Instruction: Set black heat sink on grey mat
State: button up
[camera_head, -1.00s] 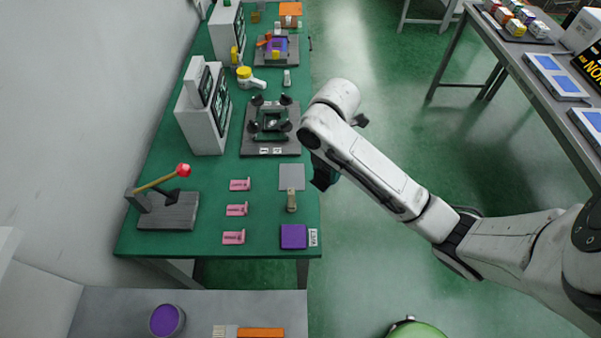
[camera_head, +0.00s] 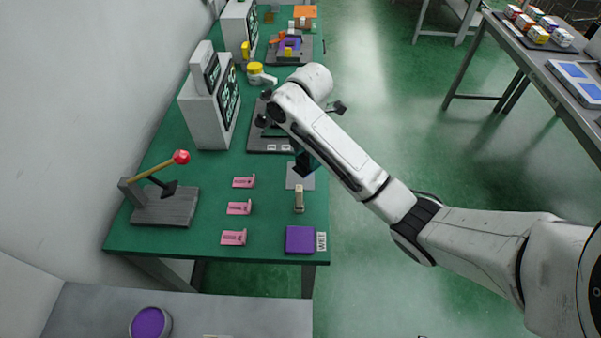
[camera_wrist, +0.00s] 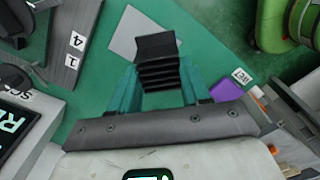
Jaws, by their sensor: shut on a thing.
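The black heat sink (camera_wrist: 158,65) is a dark finned block, held between the two teal fingers of my gripper (camera_wrist: 159,85) in the wrist view. The grey mat (camera_wrist: 133,28) is a flat light square on the green table, partly hidden behind the heat sink. In the head view the grey mat (camera_head: 294,181) shows below my gripper (camera_head: 303,166), which overlaps its upper part. The heat sink appears to be above the mat; the height between them is hard to tell.
A beige piece (camera_head: 299,199) and a purple pad (camera_head: 300,239) lie on the table nearer than the mat. Pink labelled brackets (camera_head: 239,208) stand to the left. A dark fixture board (camera_head: 262,137) lies just beyond. A red-knobbed lever (camera_head: 181,157) stands further left.

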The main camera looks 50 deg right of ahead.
aim_at(301, 158)
jog(key=shift+w+d+f+b, duration=0.15)
jog(key=shift+w+f+b, duration=0.45)
jog(key=shift+f+b, duration=0.25)
jog(key=shift+w+d+f+b, duration=0.1)
jog(key=shift+w+f+b, duration=0.5)
jog(key=shift+f+b, duration=0.2)
jog(key=shift+w+f, duration=0.15)
jog(key=shift+f, duration=1.3)
jog(key=shift+f, duration=0.1)
jog(key=o, duration=1.1)
notch_tip(301, 158, up, 12)
jog(key=p, duration=0.7)
